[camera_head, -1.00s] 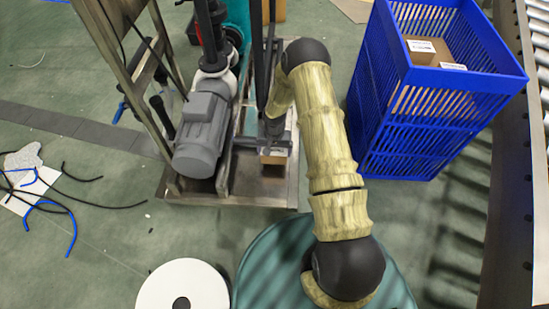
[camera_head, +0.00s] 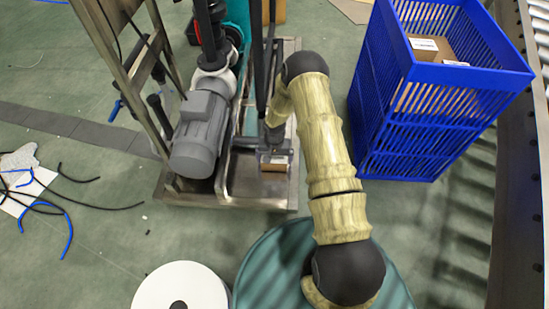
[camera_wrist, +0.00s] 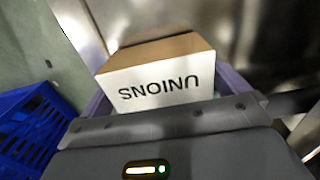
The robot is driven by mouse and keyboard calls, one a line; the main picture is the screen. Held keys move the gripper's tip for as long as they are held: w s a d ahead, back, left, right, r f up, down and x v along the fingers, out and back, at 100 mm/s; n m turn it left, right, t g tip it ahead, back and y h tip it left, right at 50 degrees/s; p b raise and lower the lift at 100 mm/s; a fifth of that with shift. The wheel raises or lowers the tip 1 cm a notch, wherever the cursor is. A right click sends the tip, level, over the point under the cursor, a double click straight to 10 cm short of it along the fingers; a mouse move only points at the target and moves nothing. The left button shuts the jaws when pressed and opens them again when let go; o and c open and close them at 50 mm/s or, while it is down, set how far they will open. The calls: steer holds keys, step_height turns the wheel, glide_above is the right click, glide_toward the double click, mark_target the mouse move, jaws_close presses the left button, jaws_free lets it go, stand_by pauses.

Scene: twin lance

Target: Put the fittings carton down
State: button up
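The fittings carton (camera_wrist: 155,80) is a small box with a brown top and a white face marked "UNIONS", upside down in the wrist view. My gripper (camera_wrist: 165,95) has its pale purple fingers on both sides of the carton and appears shut on it. In the head view my gripper (camera_head: 275,143) hangs over the metal skid plate, and the carton (camera_head: 274,165) shows only in part below it. I cannot tell whether the carton touches the plate.
A grey motor and pump (camera_head: 201,135) stand on the skid (camera_head: 240,195) left of my gripper, with frame posts behind. A blue slatted crate (camera_head: 415,130) holding a carton (camera_head: 432,48) stands to the right. Cables (camera_head: 65,215) lie on the floor at left.

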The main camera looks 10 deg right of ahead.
steer(key=shift+r, duration=0.1)
step_height(320, 180, up, 12)
steer(key=p, duration=0.6)
step_height(320, 180, up, 10)
steer(key=n, duration=0.1)
glide_above(276, 158)
steer(key=s+r+n+t, duration=0.1)
steer(key=s+r, duration=0.5)
steer(key=r, duration=0.5)
steer(key=s+r+n+t, duration=0.1)
steer(key=s+r, duration=0.9)
steer(key=s, duration=0.3)
steer(key=shift+s+n+t, duration=0.3)
steer(key=shift+s, duration=0.05)
steer(key=shift+r+p, duration=0.15)
steer(key=shift+p, duration=0.15)
